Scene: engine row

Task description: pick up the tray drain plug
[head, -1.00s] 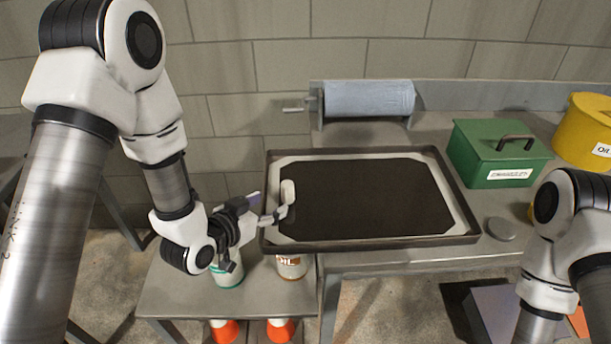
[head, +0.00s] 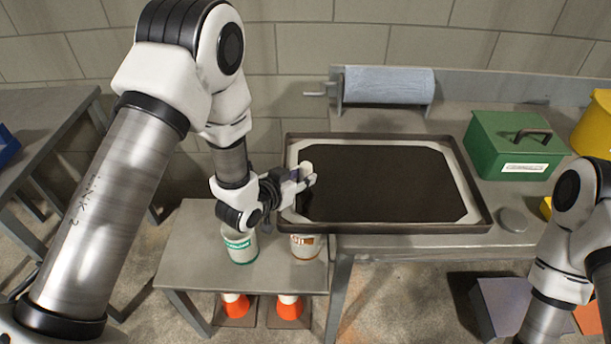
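The black tray (head: 463,228) lies on the bench, with a pale border around a dark floor. My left gripper (head: 309,178) is over the tray's left rim, its fingertips just inside. The fingers look close together, but the gap and anything between them are too small and turned away to make out. I cannot pick out a drain plug with certainty; it may be hidden at the gripper. My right gripper is out of view; only part of my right arm shows at the right edge.
A grey disc (head: 510,219) lies right of the tray. A green box (head: 515,146) and a paper roll (head: 388,85) stand behind on the bench. Two cans, one green-labelled (head: 240,246) and one orange-labelled (head: 305,246), stand on the lower table (head: 190,260).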

